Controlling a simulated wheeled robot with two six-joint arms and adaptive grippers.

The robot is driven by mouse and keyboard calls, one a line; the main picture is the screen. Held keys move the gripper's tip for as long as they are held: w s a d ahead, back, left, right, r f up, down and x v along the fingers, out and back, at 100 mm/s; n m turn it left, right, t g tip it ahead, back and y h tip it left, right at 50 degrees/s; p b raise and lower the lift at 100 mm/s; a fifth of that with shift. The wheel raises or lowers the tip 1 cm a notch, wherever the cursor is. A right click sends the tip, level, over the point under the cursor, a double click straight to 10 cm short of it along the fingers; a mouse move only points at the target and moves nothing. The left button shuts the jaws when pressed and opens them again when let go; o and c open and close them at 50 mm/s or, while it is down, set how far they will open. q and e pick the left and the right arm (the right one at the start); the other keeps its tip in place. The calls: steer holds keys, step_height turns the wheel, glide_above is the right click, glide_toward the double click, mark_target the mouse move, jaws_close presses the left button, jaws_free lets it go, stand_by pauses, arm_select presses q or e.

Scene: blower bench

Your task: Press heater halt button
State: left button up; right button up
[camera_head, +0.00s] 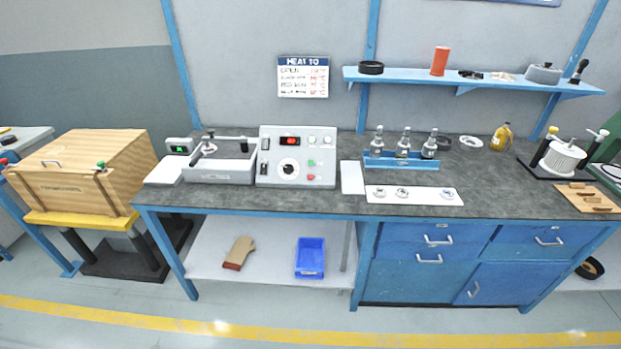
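A grey control box (270,182) stands on the bench, left of centre. Its sloped front carries a red button (311,177), low and right of the dial. A green button (312,163) sits just above the red one. A black round dial (289,169) is in the middle, below a small red display (290,141). Black switches (264,169) line the left side of the panel. The button labels are too small to read. Neither of my grippers is in view, and nothing covers the panel.
A grey tray-like fixture (220,177) with a handle adjoins the box on its left. A white plate (352,178) and a blue rack (400,164) of metal fittings stand to its right. A shelf (420,78) hangs above. The space in front of the panel is clear.

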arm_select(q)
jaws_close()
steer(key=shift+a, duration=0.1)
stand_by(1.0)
